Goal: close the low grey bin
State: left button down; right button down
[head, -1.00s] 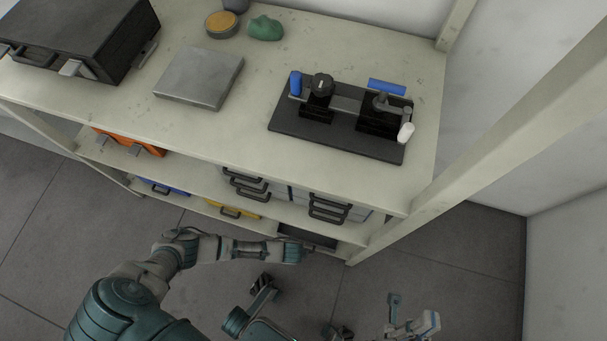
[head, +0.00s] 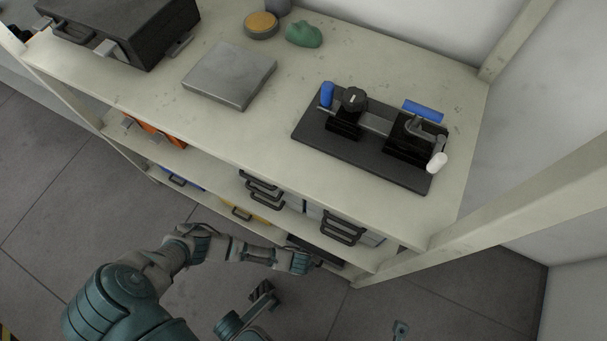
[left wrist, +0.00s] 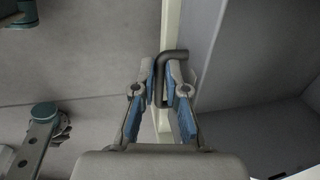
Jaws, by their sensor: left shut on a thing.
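The low grey bin (head: 330,257) is at the bottom right of the shelf unit, mostly hidden under the shelf above. In the left wrist view its open, empty-looking inside (left wrist: 250,115) shows at the right, so it stands at least partly pulled out. Its dark bar handle (left wrist: 174,54) lies between the fingers of my left gripper (left wrist: 163,78), which is shut on it. In the head view my left gripper (head: 314,262) is at the bin's front, small and partly hidden. Of my right gripper, only what seems to be a fingertip (head: 400,328) shows at the bottom edge.
Grey bins (head: 343,228), a yellow bin (head: 262,216), a blue bin (head: 180,181) and orange bins (head: 150,132) stand on the shelf. A black case (head: 120,30), a metal plate (head: 230,75) and a black-based fixture (head: 350,150) are on top. A shelf post stands right of the bin.

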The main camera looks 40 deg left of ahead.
pick_arm(q)
jog(key=w, duration=0.1)
jog(key=w+a, duration=0.1)
jog(key=shift+w, duration=0.7)
jog(key=c, duration=1.5)
grip_release()
jog(key=shift+w, duration=0.1)
jog(key=shift+s, duration=0.2)
